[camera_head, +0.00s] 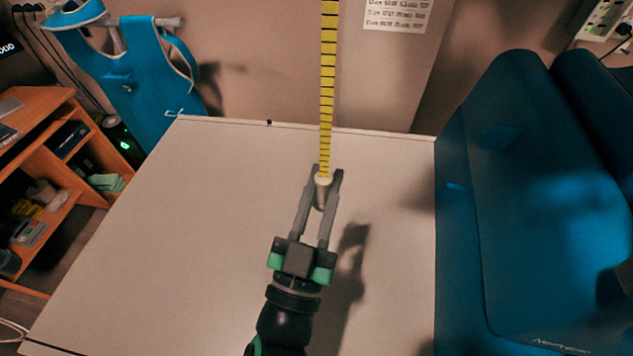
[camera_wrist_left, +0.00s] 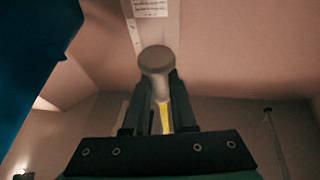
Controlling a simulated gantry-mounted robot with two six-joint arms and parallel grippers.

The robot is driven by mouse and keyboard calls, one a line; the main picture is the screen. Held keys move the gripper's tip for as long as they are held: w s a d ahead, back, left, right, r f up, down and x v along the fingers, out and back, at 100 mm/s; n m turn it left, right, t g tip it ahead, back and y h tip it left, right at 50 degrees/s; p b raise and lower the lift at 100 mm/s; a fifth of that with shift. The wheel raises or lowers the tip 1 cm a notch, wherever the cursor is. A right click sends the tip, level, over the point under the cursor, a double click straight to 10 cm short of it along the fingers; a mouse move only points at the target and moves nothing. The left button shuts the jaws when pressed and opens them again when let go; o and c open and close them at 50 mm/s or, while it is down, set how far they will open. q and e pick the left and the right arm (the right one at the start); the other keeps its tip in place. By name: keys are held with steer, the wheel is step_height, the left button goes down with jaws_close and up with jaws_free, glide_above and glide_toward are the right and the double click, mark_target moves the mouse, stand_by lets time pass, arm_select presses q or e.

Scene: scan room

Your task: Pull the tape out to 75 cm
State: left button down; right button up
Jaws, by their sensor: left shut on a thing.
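A yellow tape (camera_head: 328,80) with dark cross marks hangs in a straight line down from the top edge of the head view. Its lower end meets a pale rounded knob (camera_head: 322,193). My left gripper (camera_head: 325,173) is shut on this knob, one finger on each side, above the white surface. In the left wrist view the knob (camera_wrist_left: 155,60) sits between the fingertips, and a short piece of the yellow tape (camera_wrist_left: 165,118) shows between the fingers. The tape's upper end is outside the picture. I cannot read any numbers on it. My right gripper is not in view.
A broad white tabletop (camera_head: 180,240) lies below the arm, mostly clear. A dark blue padded seat (camera_head: 540,190) stands at the right. A blue apron (camera_head: 140,75) hangs at the back left. An orange-brown shelf unit (camera_head: 50,112) is at far left. A printed notice (camera_head: 397,14) is at the top.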

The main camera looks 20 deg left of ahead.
arm_select(q)
steer(key=shift+f, duration=0.1)
steer(key=c, duration=0.7)
jaws_free()
steer(key=b+v, duration=0.2)
steer(key=v, duration=0.9)
steer(key=shift+s+f, duration=0.1)
steer(key=shift+s, duration=0.2)
